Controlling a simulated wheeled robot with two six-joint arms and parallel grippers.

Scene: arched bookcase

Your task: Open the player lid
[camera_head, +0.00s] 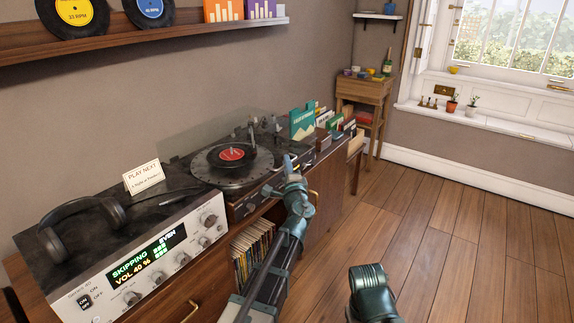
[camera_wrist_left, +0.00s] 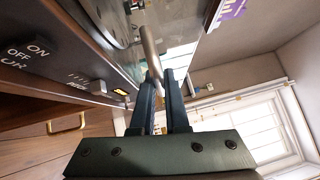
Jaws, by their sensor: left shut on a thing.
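The record player (camera_head: 222,180) stands on the wooden cabinet with a red-labelled black record (camera_head: 232,153) on it. Its clear lid is hard to make out, and I cannot tell how far it is raised. My left gripper (camera_head: 288,162) is at the player's right front side. In the left wrist view its two fingers (camera_wrist_left: 162,78) are closed on a pale metal rod (camera_wrist_left: 149,48), which looks like a handle at the player's edge. A part of my right arm shows at the bottom of the head view; its fingers are not in view.
A silver amplifier (camera_head: 150,262) with headphones (camera_head: 80,228) and a "Play next" card (camera_head: 143,177) stands left of the player. Record sleeves (camera_head: 303,122) stand beyond it. A wall shelf (camera_head: 150,38) hangs above. The wooden floor (camera_head: 460,240) at right is clear.

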